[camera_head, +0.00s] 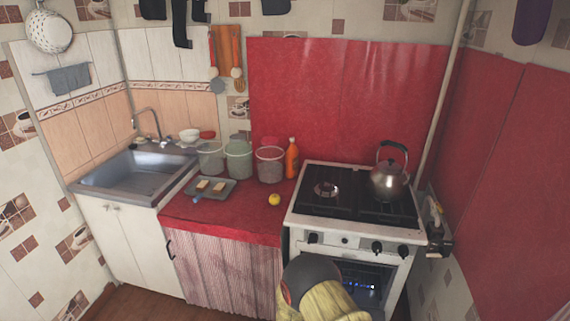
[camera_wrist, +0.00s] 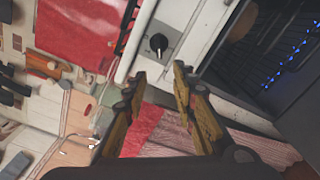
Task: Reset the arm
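My arm, yellow with a dark round joint, shows at the bottom middle of the head view, in front of the stove (camera_head: 302,222). The fingers of my gripper are hidden there. In the wrist view my gripper (camera_wrist: 160,73) has its two yellow-and-dark fingers apart with nothing between them, so it is open and empty. Beyond the fingertips, the white stove front with a black knob (camera_wrist: 158,43) shows tilted in that view.
The red counter (camera_head: 235,222) holds a tray (camera_head: 226,195) with bread-like pieces, a yellow round fruit (camera_head: 274,199), several buckets and an orange bottle (camera_head: 292,160). A kettle (camera_head: 388,182) stands on the stove. A sink (camera_head: 130,175) is at left.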

